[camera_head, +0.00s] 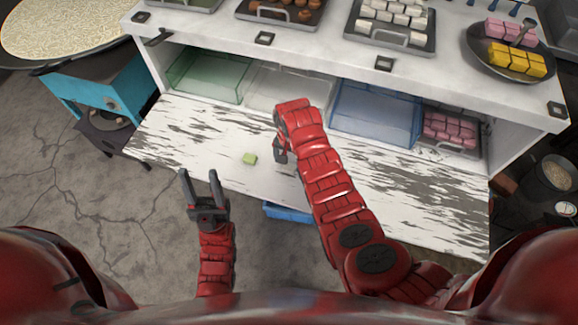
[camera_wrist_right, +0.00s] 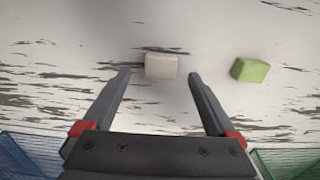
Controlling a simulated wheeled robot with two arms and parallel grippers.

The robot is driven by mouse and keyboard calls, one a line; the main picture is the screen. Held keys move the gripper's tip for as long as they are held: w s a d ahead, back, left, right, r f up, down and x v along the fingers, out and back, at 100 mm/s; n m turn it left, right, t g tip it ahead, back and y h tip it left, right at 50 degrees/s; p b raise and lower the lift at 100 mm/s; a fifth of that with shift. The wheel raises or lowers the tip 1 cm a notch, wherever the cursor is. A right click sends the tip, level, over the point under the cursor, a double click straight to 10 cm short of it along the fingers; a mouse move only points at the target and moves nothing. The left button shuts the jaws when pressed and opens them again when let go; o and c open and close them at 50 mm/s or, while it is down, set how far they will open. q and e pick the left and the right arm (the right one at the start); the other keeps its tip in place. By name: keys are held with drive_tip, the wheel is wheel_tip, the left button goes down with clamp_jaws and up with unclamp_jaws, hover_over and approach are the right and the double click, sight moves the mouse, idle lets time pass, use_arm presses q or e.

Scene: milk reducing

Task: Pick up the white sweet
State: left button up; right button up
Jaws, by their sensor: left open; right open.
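The white sweet (camera_wrist_right: 162,66) is a small pale block on the worn white shelf board, seen in the right wrist view. It lies between and at the tips of the fingers of my right gripper (camera_wrist_right: 160,77), with a gap on each side. My right gripper (camera_head: 281,150) is open above the board in the head view, where I cannot make out the white sweet. A green sweet (camera_wrist_right: 250,69) lies to the right in the wrist view and also shows in the head view (camera_head: 250,158). My left gripper (camera_head: 199,176) is open and empty before the board's front edge.
Green (camera_head: 207,77), clear (camera_head: 262,88) and blue (camera_head: 372,112) bins stand behind the board under the counter. A tray of pink sweets (camera_head: 452,132) is at their right. A tray of white sweets (camera_head: 412,43) is on the counter. The board's left part is clear.

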sight(289, 167)
drive_tip(key=shift+a+f+p, duration=0.1)
drive_tip(key=shift+f+p, duration=0.3)
drive_tip(key=shift+f, duration=1.3)
drive_tip(key=c, duration=1.4)
drive_tip(key=shift+r, duration=0.2)
drive_tip(key=shift+c, duration=0.2)
